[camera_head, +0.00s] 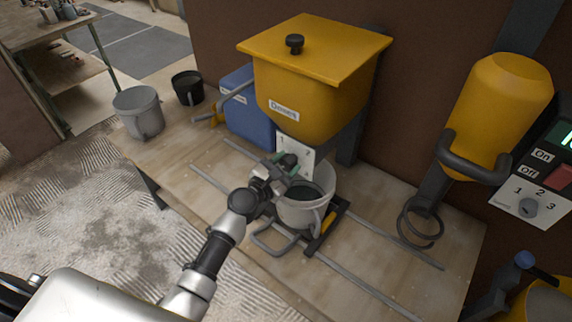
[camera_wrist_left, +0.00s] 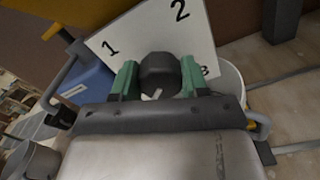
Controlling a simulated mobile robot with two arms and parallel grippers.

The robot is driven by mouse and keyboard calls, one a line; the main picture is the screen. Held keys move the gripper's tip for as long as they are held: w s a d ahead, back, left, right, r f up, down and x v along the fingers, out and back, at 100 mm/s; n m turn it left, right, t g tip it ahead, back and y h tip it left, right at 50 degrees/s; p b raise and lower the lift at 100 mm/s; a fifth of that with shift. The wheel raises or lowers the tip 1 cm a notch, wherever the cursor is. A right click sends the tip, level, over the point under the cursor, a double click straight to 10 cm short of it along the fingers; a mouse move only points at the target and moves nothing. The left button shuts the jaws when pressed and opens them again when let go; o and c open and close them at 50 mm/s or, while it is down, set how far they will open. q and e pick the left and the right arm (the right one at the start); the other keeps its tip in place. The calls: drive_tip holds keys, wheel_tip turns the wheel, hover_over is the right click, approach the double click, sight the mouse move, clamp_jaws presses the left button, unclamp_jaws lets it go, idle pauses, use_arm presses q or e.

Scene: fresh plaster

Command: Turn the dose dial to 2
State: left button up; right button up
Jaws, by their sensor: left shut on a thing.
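The dose dial is a dark round knob (camera_wrist_left: 160,68) on a white plate (camera_wrist_left: 125,35) marked 1, 2 and 3. In the head view the plate (camera_head: 306,157) sits below the yellow hopper (camera_head: 300,95). My left gripper (camera_head: 287,165) reaches it from the front, its green fingers on either side of the knob and shut on it. A small white mark shows low on the knob in the wrist view, but I cannot tell which number the dial points to. Part of the 3 is hidden behind a finger. My right gripper is not in view.
A white bucket (camera_head: 302,212) stands under the hopper, close to my left gripper. A blue box (camera_head: 247,118) is left of the hopper. A grey bucket (camera_head: 138,112) and a black bucket (camera_head: 187,88) stand farther left. A switch panel (camera_head: 533,200) is at the right.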

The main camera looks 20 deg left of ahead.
use_arm(q)
drive_tip(key=m+b, duration=0.1)
drive_tip(key=m, duration=0.2)
drive_tip(key=shift+f, duration=0.1)
drive_tip(key=m+b, duration=0.1)
drive_tip(key=m, duration=0.4)
drive_tip(key=shift+m+b, duration=0.3)
drive_tip(key=shift+b, duration=0.05)
drive_tip(key=m, duration=0.3)
drive_tip(key=shift+d+m+b, duration=0.1)
drive_tip(key=shift+m+b, duration=0.2)
drive_tip(key=m, duration=0.4)
drive_tip(key=shift+f+m, duration=0.15)
drive_tip(key=shift+m, duration=0.15)
drive_tip(key=m, duration=0.4)
drive_tip(key=shift+m, duration=0.3)
drive_tip(key=m+p, duration=0.1)
drive_tip(key=m, duration=0.8)
drive_tip(key=shift+f+p, duration=0.1)
drive_tip(key=shift+p, duration=0.2)
drive_tip(key=m, duration=0.4)
drive_tip(key=shift+a, duration=0.2)
drive_tip(key=shift+m, duration=0.4)
